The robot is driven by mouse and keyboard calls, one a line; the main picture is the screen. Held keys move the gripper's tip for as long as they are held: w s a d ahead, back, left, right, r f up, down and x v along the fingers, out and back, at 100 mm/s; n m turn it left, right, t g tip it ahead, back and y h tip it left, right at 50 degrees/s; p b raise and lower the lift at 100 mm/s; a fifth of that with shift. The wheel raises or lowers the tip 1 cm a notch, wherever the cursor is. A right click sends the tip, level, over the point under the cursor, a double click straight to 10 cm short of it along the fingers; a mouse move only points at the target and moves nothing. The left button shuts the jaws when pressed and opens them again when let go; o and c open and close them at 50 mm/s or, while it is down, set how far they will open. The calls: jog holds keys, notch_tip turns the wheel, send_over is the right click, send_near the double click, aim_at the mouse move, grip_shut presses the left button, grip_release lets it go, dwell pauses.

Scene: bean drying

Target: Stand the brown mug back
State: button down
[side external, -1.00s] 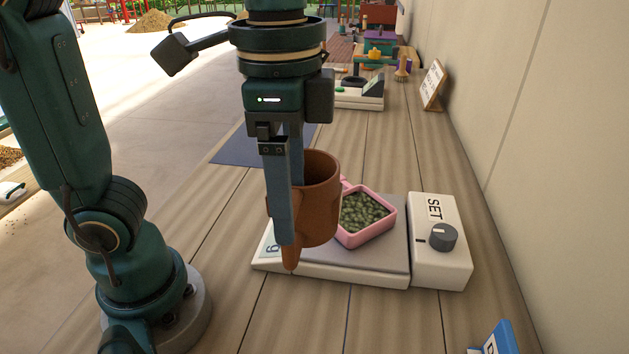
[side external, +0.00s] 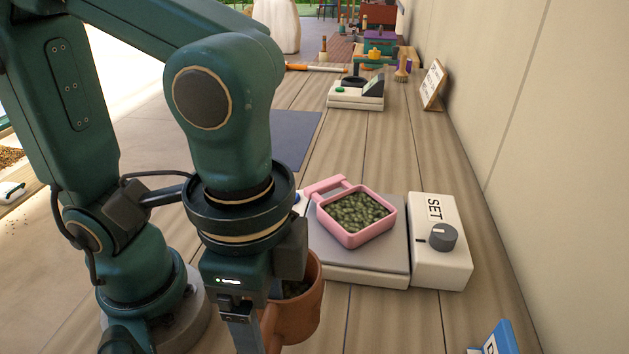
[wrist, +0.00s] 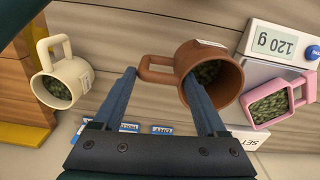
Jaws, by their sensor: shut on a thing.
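The brown mug (side external: 300,312) is in front of and left of the scale, about upright, with dark green beans inside. My gripper (wrist: 160,76) is shut on the mug, one finger on the handle side and one crossing the mug's mouth. In the side view my gripper's fingertips are out of the picture.
A pink square pan (side external: 345,240) of beans sits on the scale (side external: 390,262), whose display (wrist: 272,42) reads 120 g. A white SET box (side external: 440,270) with a knob adjoins it. A cream mug (wrist: 52,72) with beans stands left in the wrist view. A blue card (side external: 497,340) is front right.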

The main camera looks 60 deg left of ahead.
jog(key=shift+s+d+f, duration=0.5)
jog(key=shift+d+f, duration=0.2)
jog(key=shift+d, duration=0.05)
jog(key=shift+f, duration=1.85)
grip_release()
jog(key=shift+f, duration=0.15)
